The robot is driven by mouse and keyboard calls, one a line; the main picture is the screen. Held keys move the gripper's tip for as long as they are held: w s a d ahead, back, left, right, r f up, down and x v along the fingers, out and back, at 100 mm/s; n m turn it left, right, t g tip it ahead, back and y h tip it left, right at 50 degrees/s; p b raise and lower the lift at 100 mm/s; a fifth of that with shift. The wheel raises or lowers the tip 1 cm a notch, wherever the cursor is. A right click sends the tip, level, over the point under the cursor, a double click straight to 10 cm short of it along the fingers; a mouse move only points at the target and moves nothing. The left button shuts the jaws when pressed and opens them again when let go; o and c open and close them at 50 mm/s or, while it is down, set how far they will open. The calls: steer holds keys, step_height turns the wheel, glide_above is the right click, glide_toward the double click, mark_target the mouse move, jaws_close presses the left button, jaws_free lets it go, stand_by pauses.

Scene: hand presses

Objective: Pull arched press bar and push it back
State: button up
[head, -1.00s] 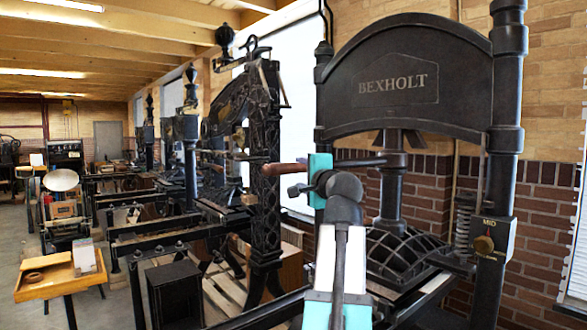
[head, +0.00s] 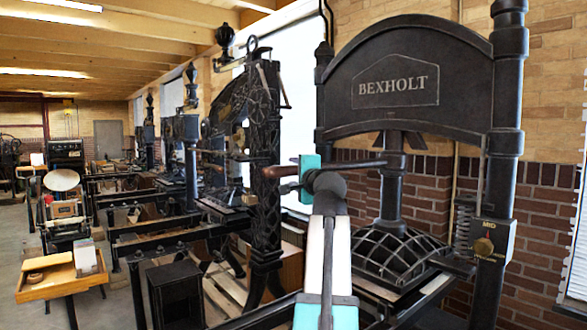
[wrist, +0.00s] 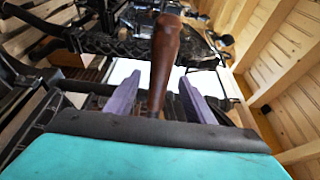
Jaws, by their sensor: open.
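The arched press (head: 393,85) stands at the right of the head view, dark iron with the raised name BEXHOLT. Its press bar (head: 360,165) sticks out left from the central screw and ends in a brown wooden handle (head: 275,171). My gripper, with its teal body (head: 309,178), is at this handle; my arm hides part of the bar. In the wrist view the handle (wrist: 165,50) stands between the two purple fingers of my open gripper (wrist: 160,98). A gap shows on each side of it. The fingertips are hard to make out in the head view.
A ribbed dome (head: 395,258) sits under the screw, with a spring and a MID dial (head: 484,246) by the right column. Another ornate press (head: 262,160) stands close behind the handle at left.

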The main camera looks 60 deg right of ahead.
steer(key=shift+p+x, duration=0.6)
steer(key=shift+x, duration=2.9)
steer(key=shift+c, duration=0.5)
